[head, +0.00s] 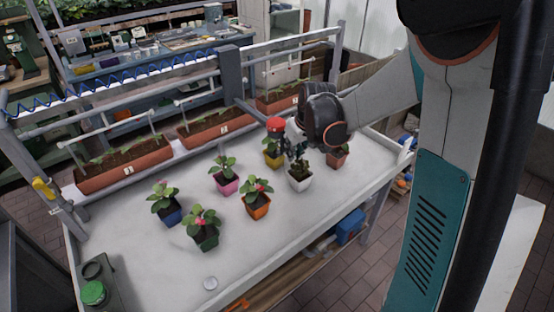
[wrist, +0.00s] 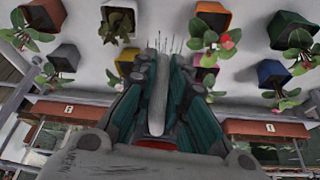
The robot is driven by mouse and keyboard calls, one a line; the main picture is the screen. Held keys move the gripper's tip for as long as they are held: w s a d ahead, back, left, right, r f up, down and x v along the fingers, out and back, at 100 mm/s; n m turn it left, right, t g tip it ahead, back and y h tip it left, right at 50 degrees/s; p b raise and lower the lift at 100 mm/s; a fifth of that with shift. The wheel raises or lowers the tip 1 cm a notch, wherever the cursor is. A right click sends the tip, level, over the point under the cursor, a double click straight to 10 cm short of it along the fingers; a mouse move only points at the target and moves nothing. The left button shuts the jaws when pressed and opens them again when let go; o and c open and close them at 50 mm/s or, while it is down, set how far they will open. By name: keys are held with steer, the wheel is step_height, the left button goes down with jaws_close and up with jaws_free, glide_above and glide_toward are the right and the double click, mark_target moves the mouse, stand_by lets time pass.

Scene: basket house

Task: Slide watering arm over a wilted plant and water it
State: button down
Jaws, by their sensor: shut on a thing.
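My gripper (head: 292,138) is shut on the grey watering arm (wrist: 157,95), which shows between the fingers in the wrist view. The arm reaches from a grey carriage (head: 231,72) on the rail, with a red part (head: 274,123) beside my gripper. Several thin dark lines (wrist: 166,43) fan out past its tip; I cannot tell whether they are water. A white pot (head: 300,182) with a dark, drooping-looking plant stands just in front of my gripper; it also shows in the wrist view (wrist: 117,20). My wrist hides part of the scene behind it.
Nearby on the white table (head: 130,255) stand yellow (head: 272,161), orange (head: 257,207), pink (head: 229,187), blue (head: 169,217), green (head: 206,240) and terracotta (head: 338,161) pots with plants. Long planters (head: 125,172) line the back edge below the rails. The table's front left is mostly clear.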

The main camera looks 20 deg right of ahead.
steer(key=w+d, duration=0.3)
steer(key=d, duration=0.8)
steer(key=shift+w+d, duration=0.3)
steer(key=shift+w, duration=0.05)
steer(key=c, duration=1.6)
jaws_free()
steer(key=v, duration=1.2)
